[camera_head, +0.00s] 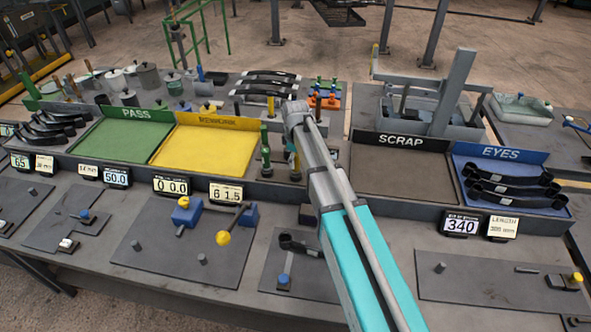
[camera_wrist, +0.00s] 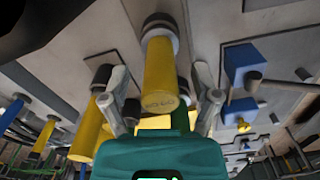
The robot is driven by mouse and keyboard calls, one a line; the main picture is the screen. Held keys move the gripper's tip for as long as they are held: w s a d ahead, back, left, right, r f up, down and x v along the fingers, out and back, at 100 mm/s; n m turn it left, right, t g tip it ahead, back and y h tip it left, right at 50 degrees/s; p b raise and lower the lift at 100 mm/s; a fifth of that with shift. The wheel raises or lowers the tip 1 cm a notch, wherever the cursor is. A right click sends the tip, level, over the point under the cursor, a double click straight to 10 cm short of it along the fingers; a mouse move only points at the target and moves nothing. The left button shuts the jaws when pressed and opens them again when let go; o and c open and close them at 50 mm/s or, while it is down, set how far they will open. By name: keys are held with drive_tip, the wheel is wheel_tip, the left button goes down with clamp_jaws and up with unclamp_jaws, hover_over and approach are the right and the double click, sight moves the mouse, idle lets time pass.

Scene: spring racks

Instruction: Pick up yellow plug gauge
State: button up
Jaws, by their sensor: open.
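In the wrist view a yellow plug gauge (camera_wrist: 160,75) with a dark collar and faint lettering stands between the fingers of my gripper (camera_wrist: 160,71). The fingers are open, one on each side, with gaps visible between them and the gauge. A second yellow cylinder (camera_wrist: 88,128) with a dark collar is left of the left finger, partly behind it. In the head view my arm comes down over the gauge stand area and hides much of it. Gauges with green handles (camera_head: 265,148) stand just left of the arm's end.
A yellow tray (camera_head: 212,150) and green PASS tray (camera_head: 128,135) lie to the left. The SCRAP tray (camera_head: 400,175) and blue EYES tray (camera_head: 480,155), with black springs, lie to the right. Blue blocks (camera_wrist: 240,62) show right of the fingers.

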idle(0.4)
clamp_jaws()
